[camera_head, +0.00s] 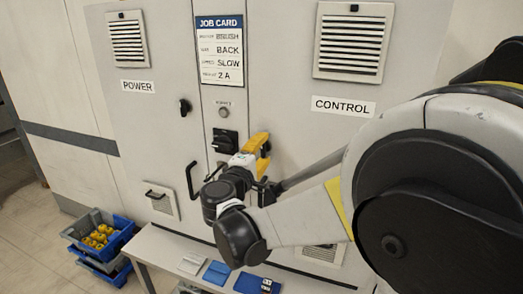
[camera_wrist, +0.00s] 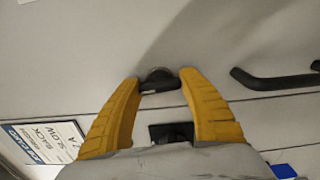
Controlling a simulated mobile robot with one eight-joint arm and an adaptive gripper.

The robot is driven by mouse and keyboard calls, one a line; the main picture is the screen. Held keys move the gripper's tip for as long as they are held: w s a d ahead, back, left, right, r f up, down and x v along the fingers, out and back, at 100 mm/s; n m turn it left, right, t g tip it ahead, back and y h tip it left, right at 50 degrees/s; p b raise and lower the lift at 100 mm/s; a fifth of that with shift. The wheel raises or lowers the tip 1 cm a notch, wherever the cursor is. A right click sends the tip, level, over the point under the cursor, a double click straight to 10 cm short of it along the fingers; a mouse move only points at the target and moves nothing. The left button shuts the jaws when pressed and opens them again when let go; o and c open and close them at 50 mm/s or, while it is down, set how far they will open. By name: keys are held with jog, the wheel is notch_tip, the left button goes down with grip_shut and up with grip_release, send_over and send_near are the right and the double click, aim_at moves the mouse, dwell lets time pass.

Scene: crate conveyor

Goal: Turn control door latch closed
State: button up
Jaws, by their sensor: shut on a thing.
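The control door latch (camera_wrist: 158,86) is a small dark knob with a short bar on the light grey door, in the wrist view. The yellow fingers of my gripper (camera_wrist: 161,79) are at either side of it, shut on it. The bar lies nearly across the picture, slightly tilted. In the head view my gripper (camera_head: 259,145) is at the left edge of the control door (camera_head: 330,140), below and left of the CONTROL label (camera_head: 343,106). There the fingers and wrist hide the latch.
A black rotary switch (camera_head: 224,140) is close left of my gripper. Black door handles (camera_head: 191,180) stick out lower left. The power door latch (camera_head: 184,107) is further left. A bench (camera_head: 165,246) stands below, and blue crates (camera_head: 119,236) are on the floor at lower left.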

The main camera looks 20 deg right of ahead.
jog(key=shift+m, duration=0.5)
jog(key=o, duration=1.2)
jog(key=v, duration=1.2)
